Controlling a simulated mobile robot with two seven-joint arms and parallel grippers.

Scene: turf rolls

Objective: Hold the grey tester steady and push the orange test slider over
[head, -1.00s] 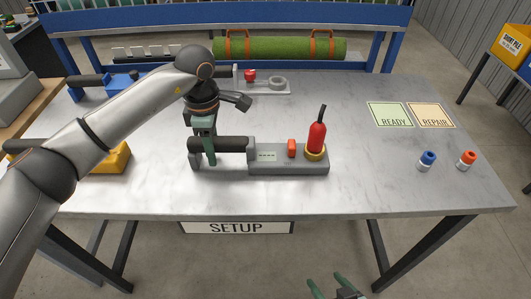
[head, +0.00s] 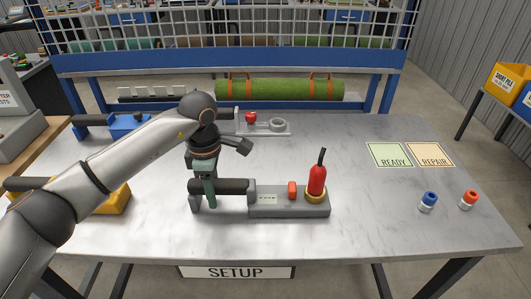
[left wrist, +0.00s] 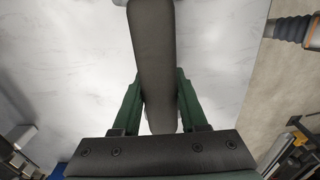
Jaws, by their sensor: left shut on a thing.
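The grey tester (head: 262,208) lies on the workbench with its long black handle (head: 232,186) pointing left. An orange slider (head: 292,190) stands on top of the tester body, between a pale scale and a red bottle-shaped piece (head: 317,182) in a brass ring. My left gripper (head: 207,192) is shut on the black handle near its left end. In the left wrist view the green fingers flank the dark handle (left wrist: 155,60) on both sides. My right gripper is in no current view.
A yellow tool (head: 115,198) lies left, behind my arm. A turf roll (head: 280,89) lies behind.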

